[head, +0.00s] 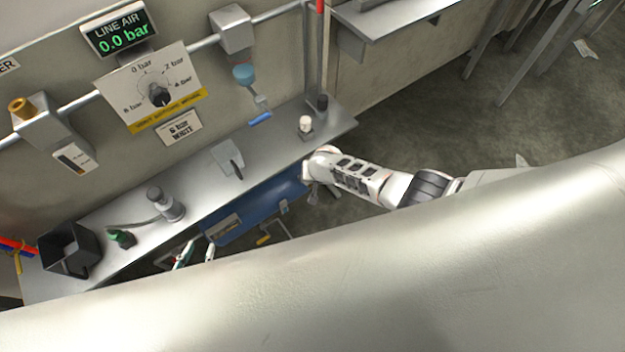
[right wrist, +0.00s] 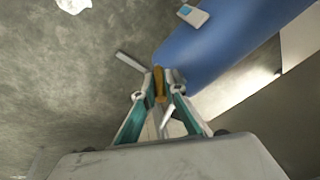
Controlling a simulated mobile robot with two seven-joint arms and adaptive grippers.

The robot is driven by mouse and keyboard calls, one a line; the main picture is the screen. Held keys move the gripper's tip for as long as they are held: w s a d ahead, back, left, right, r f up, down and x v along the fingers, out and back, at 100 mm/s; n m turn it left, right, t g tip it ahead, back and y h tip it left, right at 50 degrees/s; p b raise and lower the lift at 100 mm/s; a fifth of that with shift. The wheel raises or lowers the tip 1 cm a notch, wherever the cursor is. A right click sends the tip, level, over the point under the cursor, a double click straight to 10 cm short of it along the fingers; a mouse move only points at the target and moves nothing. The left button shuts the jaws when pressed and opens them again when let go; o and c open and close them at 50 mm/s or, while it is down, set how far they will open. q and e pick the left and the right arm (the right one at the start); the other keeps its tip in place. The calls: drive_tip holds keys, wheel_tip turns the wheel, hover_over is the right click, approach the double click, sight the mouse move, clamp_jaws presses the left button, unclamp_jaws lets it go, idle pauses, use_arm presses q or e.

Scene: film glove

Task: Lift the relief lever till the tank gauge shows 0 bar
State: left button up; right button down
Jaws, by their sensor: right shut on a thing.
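The blue tank (head: 240,212) lies below the bench's front edge; it also shows in the right wrist view (right wrist: 225,42). A small pale box with a blue face (head: 284,206), perhaps the tank gauge, is on the tank, also in the right wrist view (right wrist: 192,14); its reading is too small to tell. My right gripper (right wrist: 159,82) is shut on an orange piece (right wrist: 159,84), apparently the relief lever, beside the tank. In the head view its fingers are mostly hidden at the tank's right end. My left gripper (head: 200,246) is open and empty by the tank's left end.
The line air display (head: 122,32) reads 0.0 bar. A dial panel (head: 150,88) is on the wall. The steel bench (head: 195,185) carries a black bin (head: 68,250) and several fittings. Open floor (head: 430,110) lies to the right.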

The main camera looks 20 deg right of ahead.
drive_tip(key=shift+s+a+f, duration=0.1)
idle(0.4)
drive_tip(key=c, duration=2.4)
unclamp_jaws()
drive_tip(key=shift+o, duration=0.2)
drive_tip(key=shift+s+a+r, duration=0.1)
drive_tip(key=shift+r, duration=0.45)
drive_tip(key=v, duration=1)
drive_tip(key=shift+d+r, duration=0.2)
drive_tip(key=shift+r, duration=0.2)
drive_tip(key=shift+s, duration=0.2)
